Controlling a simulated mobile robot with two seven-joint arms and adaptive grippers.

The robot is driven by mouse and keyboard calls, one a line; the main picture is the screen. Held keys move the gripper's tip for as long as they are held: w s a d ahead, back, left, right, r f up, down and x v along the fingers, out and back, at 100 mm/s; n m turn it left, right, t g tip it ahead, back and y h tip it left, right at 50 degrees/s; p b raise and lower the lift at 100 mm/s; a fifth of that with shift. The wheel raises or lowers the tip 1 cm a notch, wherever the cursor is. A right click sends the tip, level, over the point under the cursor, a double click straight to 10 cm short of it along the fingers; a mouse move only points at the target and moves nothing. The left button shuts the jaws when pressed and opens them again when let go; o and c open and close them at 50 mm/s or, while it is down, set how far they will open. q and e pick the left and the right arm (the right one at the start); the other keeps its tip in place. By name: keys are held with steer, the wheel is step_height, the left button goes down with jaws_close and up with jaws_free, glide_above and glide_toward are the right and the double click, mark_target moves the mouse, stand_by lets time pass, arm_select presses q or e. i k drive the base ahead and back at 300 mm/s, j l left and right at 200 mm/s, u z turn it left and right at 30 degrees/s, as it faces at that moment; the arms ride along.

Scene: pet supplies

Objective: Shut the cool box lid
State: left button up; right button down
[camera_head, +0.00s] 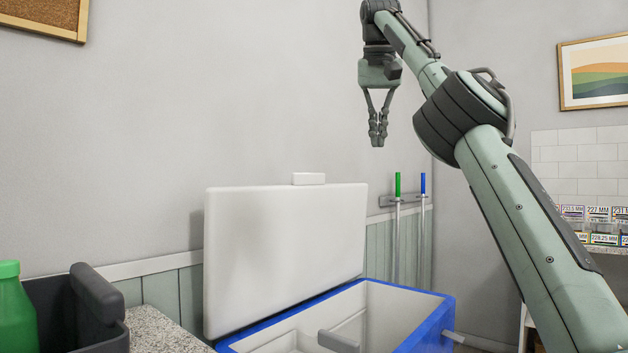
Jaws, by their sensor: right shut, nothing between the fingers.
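The cool box (447,312) is blue outside and white inside, at the bottom middle of the head view. Its white lid (290,250) stands up, raised at the back left side of the box, with a small white tab (309,179) on its top edge. My right gripper (377,140) points down in the air, higher in the picture than the lid and to the right of the tab. Its fingers are shut with nothing between them, and it appears apart from the lid. A grey piece (338,341) shows inside the box. My left gripper is not in view.
A green bottle (14,310) and a dark bin (95,305) stand at the left on a speckled counter (165,335). Green-handled (397,185) and blue-handled (423,185) poles hang on the wall behind the box. Shelves with small labelled packs (600,214) are at the right.

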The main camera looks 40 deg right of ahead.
mark_target(268, 250)
steer(key=l+u, duration=0.55)
steer(key=u, duration=0.2)
steer(key=l+u, duration=0.35)
steer(key=k+l+u, duration=0.2)
steer(key=l, duration=0.2)
steer(key=k+l+u, duration=0.25)
steer(key=l, duration=0.15)
steer(key=k+l+u, duration=0.1)
steer(key=k+l, duration=0.15)
steer(key=l, duration=0.2)
steer(key=k+l, duration=0.25)
steer(key=l, duration=0.25)
steer(key=k+l+u, duration=0.15)
steer(key=l, duration=0.3)
steer(key=k+l+u, duration=0.1)
steer(key=k+l, duration=0.3)
